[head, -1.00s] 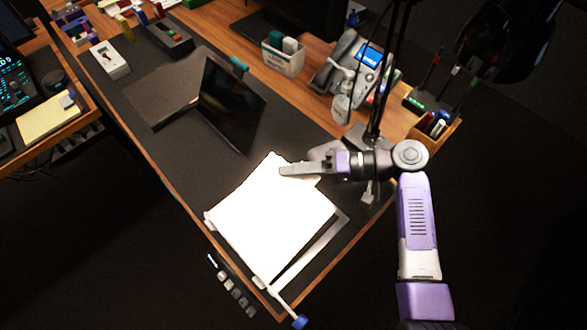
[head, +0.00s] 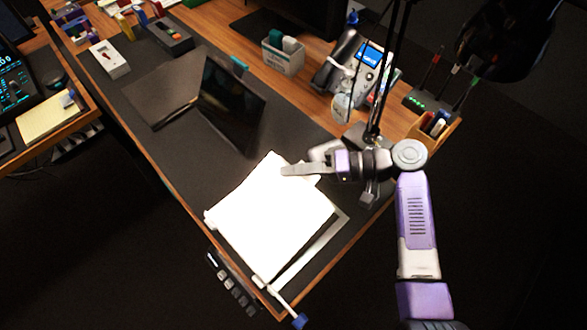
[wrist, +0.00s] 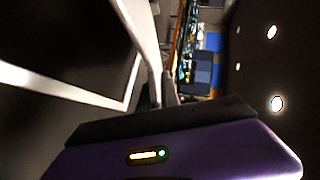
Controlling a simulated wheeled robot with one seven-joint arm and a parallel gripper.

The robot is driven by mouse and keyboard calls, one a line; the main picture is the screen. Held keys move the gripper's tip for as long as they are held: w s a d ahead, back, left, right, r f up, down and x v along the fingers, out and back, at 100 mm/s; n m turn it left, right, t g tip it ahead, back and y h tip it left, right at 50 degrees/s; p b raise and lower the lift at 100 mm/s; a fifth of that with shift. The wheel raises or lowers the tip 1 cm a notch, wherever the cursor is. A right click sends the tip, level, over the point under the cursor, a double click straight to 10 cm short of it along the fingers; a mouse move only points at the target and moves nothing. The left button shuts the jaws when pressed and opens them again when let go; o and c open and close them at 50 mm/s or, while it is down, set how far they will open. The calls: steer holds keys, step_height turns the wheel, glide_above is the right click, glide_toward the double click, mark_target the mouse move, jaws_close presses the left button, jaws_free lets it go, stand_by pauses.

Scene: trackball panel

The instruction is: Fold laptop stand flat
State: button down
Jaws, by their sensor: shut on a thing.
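The laptop stand (head: 268,222) lies near the front corner of the desk, its top plate glaring white in the head view. A pale frame bar (head: 318,243) shows along its lower right side, a little apart from the plate's edge. In the wrist view, pale bars of the stand (wrist: 70,86) run up to the fingers. My gripper (head: 285,170) is at the plate's upper right edge, shut on the stand. The glare hides the exact contact and the plate's tilt. A rod with a blue end (head: 300,320) sticks out past the near desk edge.
An open dark laptop (head: 230,105) stands farther back on the desk mat. A desk lamp base (head: 365,140) and a grey device with a blue screen (head: 355,65) are close behind my gripper. A pen holder (head: 433,125) is at the right edge. The mat left of the stand is clear.

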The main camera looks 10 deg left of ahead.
stand_by(0.9)
steer(key=f+b, duration=0.1)
steer(key=f, duration=0.1)
steer(key=f+b, duration=0.1)
steer(key=shift+w+d+b, duration=0.3)
steer(key=shift+w+b, duration=0.05)
steer(key=shift+r, duration=0.1)
steer(key=c, duration=1.6)
jaws_free()
steer(key=shift+d+r, duration=0.1)
steer(key=shift+v, duration=3.8)
steer(key=shift+c, duration=0.4)
